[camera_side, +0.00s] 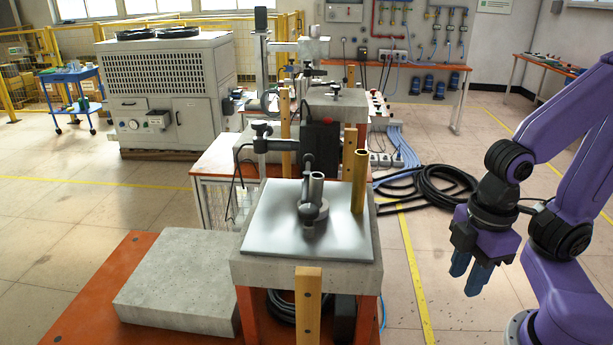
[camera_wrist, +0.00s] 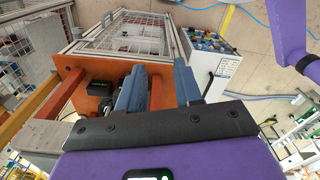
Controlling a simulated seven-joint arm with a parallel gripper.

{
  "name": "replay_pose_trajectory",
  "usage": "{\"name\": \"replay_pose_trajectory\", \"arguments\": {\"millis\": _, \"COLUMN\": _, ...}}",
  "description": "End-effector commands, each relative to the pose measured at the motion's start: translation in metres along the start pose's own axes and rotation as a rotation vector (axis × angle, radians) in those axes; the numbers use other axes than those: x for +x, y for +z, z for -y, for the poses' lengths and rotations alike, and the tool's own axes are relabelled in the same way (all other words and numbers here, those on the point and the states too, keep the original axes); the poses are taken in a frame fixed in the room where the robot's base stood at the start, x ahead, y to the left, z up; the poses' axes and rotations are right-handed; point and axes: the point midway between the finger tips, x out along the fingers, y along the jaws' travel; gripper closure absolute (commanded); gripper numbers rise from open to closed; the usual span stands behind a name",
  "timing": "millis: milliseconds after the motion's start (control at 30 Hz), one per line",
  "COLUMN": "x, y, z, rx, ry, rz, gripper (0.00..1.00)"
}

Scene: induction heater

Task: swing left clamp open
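A bare metal plate (camera_side: 285,232) lies on a concrete block in the middle of the side view. Grey metal clamp-like parts (camera_side: 314,205) stand on it, with a short upright cylinder among them. A brass-coloured post (camera_side: 360,182) stands at the plate's right back corner. A dark box (camera_side: 322,142) on a grey stand is behind. I cannot tell which part is the left clamp or whether it is closed. My gripper (camera_side: 469,279) hangs fingers down, well right of the plate, touching nothing. In the wrist view its two blue fingers (camera_wrist: 160,88) are apart with nothing held between them.
A low concrete slab (camera_side: 180,280) lies on the orange base at left. A wooden post (camera_side: 308,305) stands at the block's front. Black hoses (camera_side: 445,187) coil on the floor behind my gripper. The wrist view shows an orange cabinet (camera_wrist: 85,68) and a switch box (camera_wrist: 215,45).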

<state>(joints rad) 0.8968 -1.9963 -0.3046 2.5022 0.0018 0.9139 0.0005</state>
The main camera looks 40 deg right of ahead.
Motion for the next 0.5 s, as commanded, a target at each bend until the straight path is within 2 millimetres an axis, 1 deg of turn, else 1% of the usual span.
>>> {"name": "replay_pose_trajectory", "arguments": {"millis": 33, "x": -0.001, "y": 0.0, "z": 0.0, "rx": 0.0, "ry": 0.0, "rz": 0.0, "gripper": 0.83}}
{"name": "replay_pose_trajectory", "arguments": {"millis": 67, "x": -0.002, "y": 0.0, "z": 0.0, "rx": 0.0, "ry": 0.0, "rz": -0.001, "gripper": 0.93}}
{"name": "replay_pose_trajectory", "arguments": {"millis": 100, "x": -0.005, "y": -0.001, "z": 0.0, "rx": 0.0, "ry": 0.0, "rz": -0.003, "gripper": 1.0}}
{"name": "replay_pose_trajectory", "arguments": {"millis": 167, "x": -0.011, "y": -0.002, "z": 0.0, "rx": 0.0, "ry": 0.0, "rz": -0.005, "gripper": 1.0}}
{"name": "replay_pose_trajectory", "arguments": {"millis": 267, "x": -0.031, "y": -0.003, "z": 0.0, "rx": 0.0, "ry": 0.0, "rz": -0.01, "gripper": 1.0}}
{"name": "replay_pose_trajectory", "arguments": {"millis": 367, "x": -0.06, "y": -0.004, "z": 0.0, "rx": -0.001, "ry": 0.0, "rz": -0.013, "gripper": 1.0}}
{"name": "replay_pose_trajectory", "arguments": {"millis": 500, "x": -0.109, "y": -0.006, "z": 0.0, "rx": -0.002, "ry": 0.0, "rz": -0.013, "gripper": 1.0}}
